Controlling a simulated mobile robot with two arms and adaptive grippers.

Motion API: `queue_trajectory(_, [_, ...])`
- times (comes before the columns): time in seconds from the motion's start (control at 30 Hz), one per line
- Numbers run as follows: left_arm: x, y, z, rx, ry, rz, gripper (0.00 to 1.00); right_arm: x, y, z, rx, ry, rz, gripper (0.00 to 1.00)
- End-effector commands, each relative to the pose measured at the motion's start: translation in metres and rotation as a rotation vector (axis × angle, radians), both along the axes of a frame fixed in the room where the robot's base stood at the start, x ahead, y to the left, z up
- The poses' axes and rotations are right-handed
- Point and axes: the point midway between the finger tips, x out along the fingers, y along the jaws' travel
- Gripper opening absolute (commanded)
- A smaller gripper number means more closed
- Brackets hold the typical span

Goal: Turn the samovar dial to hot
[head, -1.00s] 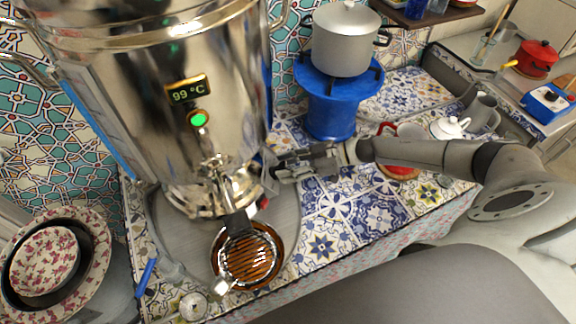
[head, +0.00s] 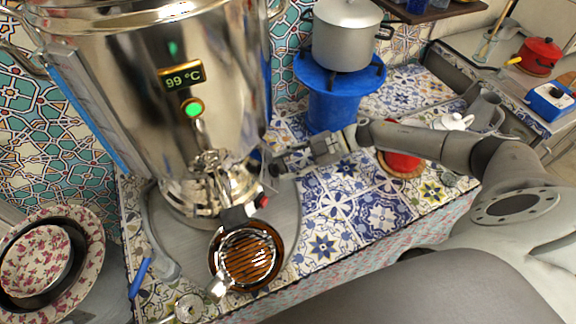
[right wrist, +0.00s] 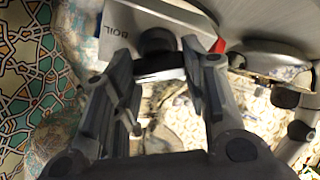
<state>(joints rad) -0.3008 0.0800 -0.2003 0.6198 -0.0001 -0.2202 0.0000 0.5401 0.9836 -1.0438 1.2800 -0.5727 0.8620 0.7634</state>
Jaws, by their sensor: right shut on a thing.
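The tall shiny samovar (head: 130,100) stands at left in the head view, its display (head: 181,77) reading 99 °C above a lit green button (head: 192,108). In the right wrist view, a dark round dial (right wrist: 157,41) sits on a grey panel (right wrist: 118,38) marked BOIL, with a red part (right wrist: 217,46) to its right. My right gripper (head: 276,166) is at the right side of the samovar's base. Its fingers (right wrist: 158,66) are on both sides of the dial and shut on it. The dial's pointer cannot be made out. My left gripper is out of view.
A blue stove (head: 333,103) with a grey pot (head: 345,42) stands behind my right gripper, and a red cup (head: 404,160) beside my forearm. Patterned bowls (head: 84,284) are at lower left.

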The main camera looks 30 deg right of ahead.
Motion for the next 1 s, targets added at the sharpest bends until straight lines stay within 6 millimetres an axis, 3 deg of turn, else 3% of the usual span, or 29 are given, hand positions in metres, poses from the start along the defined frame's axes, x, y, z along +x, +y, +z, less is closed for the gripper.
queue_trajectory(0.5, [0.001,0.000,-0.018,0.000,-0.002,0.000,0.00,0.000,0.000,-0.001,-0.144,-0.256,0.230,0.17])
queue_trajectory(1.0, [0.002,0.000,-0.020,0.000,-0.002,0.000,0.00,0.000,0.000,0.000,-0.177,-0.316,0.285,0.17])
